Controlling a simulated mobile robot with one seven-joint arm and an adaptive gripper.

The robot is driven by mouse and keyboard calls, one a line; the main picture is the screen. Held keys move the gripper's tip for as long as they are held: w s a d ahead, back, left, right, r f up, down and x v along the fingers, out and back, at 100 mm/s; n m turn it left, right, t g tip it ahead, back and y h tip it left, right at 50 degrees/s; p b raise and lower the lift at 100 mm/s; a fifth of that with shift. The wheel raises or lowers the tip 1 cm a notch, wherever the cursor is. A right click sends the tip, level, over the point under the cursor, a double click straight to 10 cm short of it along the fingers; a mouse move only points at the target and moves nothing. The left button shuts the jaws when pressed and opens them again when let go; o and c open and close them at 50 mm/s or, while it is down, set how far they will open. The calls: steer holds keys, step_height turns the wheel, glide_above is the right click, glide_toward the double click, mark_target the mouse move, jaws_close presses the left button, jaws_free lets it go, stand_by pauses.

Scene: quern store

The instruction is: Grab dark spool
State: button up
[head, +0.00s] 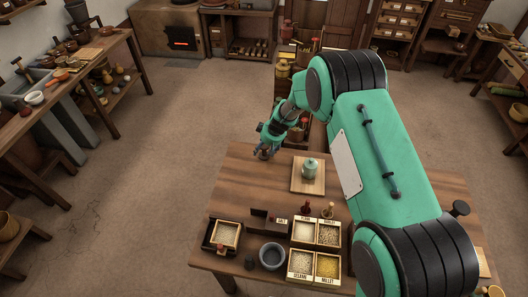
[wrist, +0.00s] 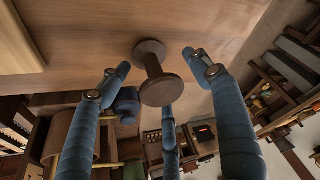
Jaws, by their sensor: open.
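The dark spool (wrist: 160,88) shows in the wrist view, brown with two round flanges and a thin core. It is at the wooden table top (wrist: 90,50), with its near flange toward me. My gripper (wrist: 157,66) is open, with blue fingers on the left, right and below the spool. I see no clear contact between the fingers and the spool. In the head view my gripper (head: 264,150) is low at the table's far left corner, and the spool is too small and covered to make out there.
A board (head: 299,187) with a pale green jar (head: 309,169) stands right of my gripper. Labelled grain boxes (head: 302,265), a dark bowl (head: 272,256) and a small tray (head: 211,235) are at the table's near side. The table's left middle is bare.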

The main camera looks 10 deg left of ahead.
steer(key=shift+c, duration=0.3)
steer(key=c, duration=1.1)
steer(key=shift+c, duration=0.2)
steer(key=shift+r, duration=0.1)
steer(key=shift+r, duration=0.4)
step_height(320, 180, up, 3)
steer(key=shift+s+f+p, duration=0.1)
steer(key=shift+p, duration=0.3)
steer(key=s+d, duration=0.2)
steer(key=s, duration=0.2)
steer(key=s+d, duration=0.2)
steer(key=s, duration=0.3)
steer(key=s+d+r, duration=0.1)
steer(key=s+d, duration=0.1)
steer(key=s, duration=0.3)
steer(key=shift+s+d+r+b, duration=0.1)
steer(key=shift+s+d+b, duration=0.15)
steer(key=shift+b, duration=0.15)
steer(key=shift+c, duration=0.2)
